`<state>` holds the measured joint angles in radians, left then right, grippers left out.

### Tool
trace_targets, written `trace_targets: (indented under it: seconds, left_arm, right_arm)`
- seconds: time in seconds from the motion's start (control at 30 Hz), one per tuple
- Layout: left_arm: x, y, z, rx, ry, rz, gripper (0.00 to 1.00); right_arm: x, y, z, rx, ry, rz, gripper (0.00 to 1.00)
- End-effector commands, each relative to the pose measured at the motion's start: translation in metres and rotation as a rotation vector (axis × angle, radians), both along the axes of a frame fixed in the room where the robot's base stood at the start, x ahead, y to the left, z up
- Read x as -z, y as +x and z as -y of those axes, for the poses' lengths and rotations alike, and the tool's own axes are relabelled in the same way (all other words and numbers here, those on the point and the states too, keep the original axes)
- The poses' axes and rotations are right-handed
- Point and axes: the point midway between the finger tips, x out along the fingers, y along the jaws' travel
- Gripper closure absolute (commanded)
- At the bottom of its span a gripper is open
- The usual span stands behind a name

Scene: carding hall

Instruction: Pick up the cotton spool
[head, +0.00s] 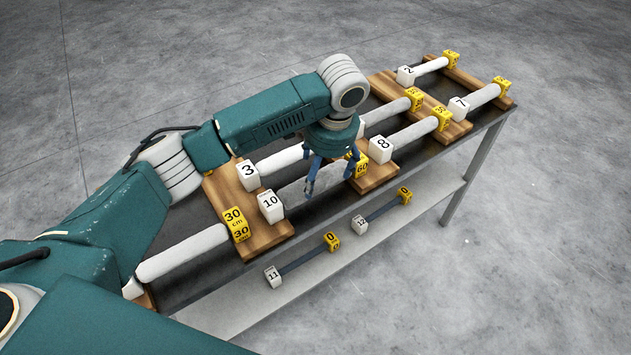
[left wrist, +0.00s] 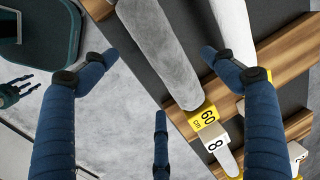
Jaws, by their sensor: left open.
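Several white cotton spools lie on a dark-topped table with wooden cross boards, each with white and yellow numbered end blocks. One spool (head: 293,192) lies between a white block "10" (head: 271,205) and a yellow block "60" (head: 361,165). My left gripper (head: 330,176) is over this spool, pointing down, open and empty. In the left wrist view the spool (left wrist: 165,55) runs between the spread blue fingers, its yellow "60" block (left wrist: 204,117) near the right finger. Contact cannot be told. A small dark-fingered hand, apparently my right gripper (left wrist: 14,91), shows at the left wrist view's left edge.
Neighbouring spools lie close by, one with block "3" (head: 248,171) behind and one with block "8" (head: 381,148) to the right. A lower shelf (head: 310,268) holds two thin dark rods with blocks. The concrete floor (head: 540,250) is clear.

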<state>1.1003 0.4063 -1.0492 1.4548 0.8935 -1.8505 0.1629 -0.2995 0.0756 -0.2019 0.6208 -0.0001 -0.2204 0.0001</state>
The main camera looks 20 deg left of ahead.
Motion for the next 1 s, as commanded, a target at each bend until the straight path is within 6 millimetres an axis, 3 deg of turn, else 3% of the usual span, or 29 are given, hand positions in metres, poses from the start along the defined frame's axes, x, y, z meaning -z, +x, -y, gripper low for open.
trace_targets:
  seconds: [0.17, 0.5, 0.77, 1.0]
  left_arm:
    - [0.012, 0.001, -0.003, 0.001, 0.002, 0.0, 0.15]
    - [0.055, 0.005, -0.012, 0.001, 0.0, 0.0, 0.15]
    - [0.059, 0.005, -0.012, 0.002, 0.0, 0.002, 0.15]
    - [0.058, 0.005, -0.012, 0.002, 0.0, 0.002, 0.6]
  right_arm:
    - [-0.005, 0.0, 0.003, -0.001, -0.004, -0.001, 0.6]
    - [-0.02, -0.001, 0.007, 0.001, -0.008, -0.001, 0.6]
    - [-0.019, -0.001, 0.007, 0.001, -0.008, -0.001, 0.6]
    - [-0.019, -0.001, 0.007, 0.001, -0.007, 0.0, 0.6]
